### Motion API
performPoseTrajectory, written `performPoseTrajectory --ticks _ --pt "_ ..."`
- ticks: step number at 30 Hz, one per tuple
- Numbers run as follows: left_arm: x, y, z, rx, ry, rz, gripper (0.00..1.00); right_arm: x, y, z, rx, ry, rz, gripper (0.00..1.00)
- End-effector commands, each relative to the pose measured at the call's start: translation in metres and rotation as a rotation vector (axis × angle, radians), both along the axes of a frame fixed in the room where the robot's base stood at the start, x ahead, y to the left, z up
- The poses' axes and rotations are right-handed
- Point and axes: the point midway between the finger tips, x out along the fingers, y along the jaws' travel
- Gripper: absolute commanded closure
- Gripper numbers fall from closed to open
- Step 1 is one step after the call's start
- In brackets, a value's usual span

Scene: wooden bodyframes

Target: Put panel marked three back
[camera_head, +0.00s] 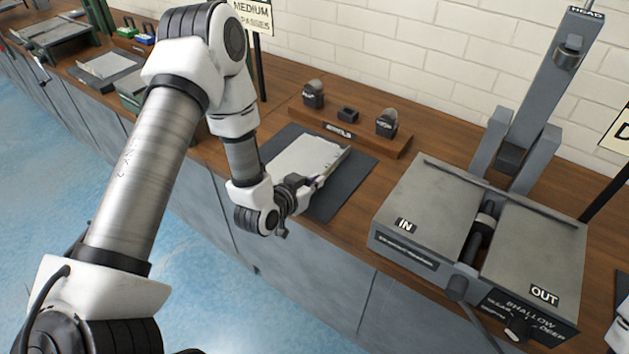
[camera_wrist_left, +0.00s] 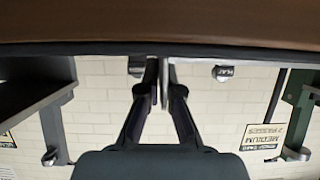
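A light grey panel (camera_head: 303,157) lies on a dark mat (camera_head: 347,184) on the wooden bench in the head view. A raised lip runs along its right side. No number can be read on it. My left gripper (camera_head: 312,184) is at the panel's near right corner. In the left wrist view its fingers (camera_wrist_left: 164,92) are close together, with a thin pale edge between them that appears to be the panel's lip. The fingertips are small and partly hidden in the head view. My right gripper is not in view.
Behind the mat stands a wooden rack (camera_head: 352,130) with small dark blocks. To the right is a grey machine (camera_head: 425,210) marked IN and OUT, with a tall column (camera_head: 550,90). A MEDIUM sign (camera_head: 252,14) stands behind my left arm. More panels and fixtures fill the far left bench.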

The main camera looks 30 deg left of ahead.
Motion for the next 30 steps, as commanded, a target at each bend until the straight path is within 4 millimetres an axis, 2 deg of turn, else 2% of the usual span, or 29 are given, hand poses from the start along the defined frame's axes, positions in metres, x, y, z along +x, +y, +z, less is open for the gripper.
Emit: performPoseTrajectory --ticks 1,2,4,16,20,23,27,30 --pt "0.0 0.0 -0.003 0.001 -0.001 0.0 1.0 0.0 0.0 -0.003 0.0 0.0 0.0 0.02" --pt "0.0 0.0 -0.003 0.0 0.0 0.0 0.94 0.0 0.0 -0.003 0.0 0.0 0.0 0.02" --pt "0.0 0.0 -0.002 0.0 0.0 0.0 0.69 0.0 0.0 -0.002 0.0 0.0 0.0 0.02" --pt "-0.004 0.0 0.002 -0.001 0.002 0.002 0.69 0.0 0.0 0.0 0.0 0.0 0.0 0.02" --pt "-0.026 0.002 0.01 -0.004 0.004 0.004 0.69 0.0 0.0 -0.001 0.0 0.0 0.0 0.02" --pt "-0.052 0.004 0.021 -0.006 0.004 0.005 0.69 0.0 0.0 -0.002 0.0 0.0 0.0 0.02" --pt "-0.089 0.005 0.044 -0.005 0.006 0.003 0.69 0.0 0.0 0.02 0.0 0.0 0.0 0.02" --pt "-0.098 0.005 0.05 0.002 0.007 -0.002 0.69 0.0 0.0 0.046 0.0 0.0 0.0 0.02"
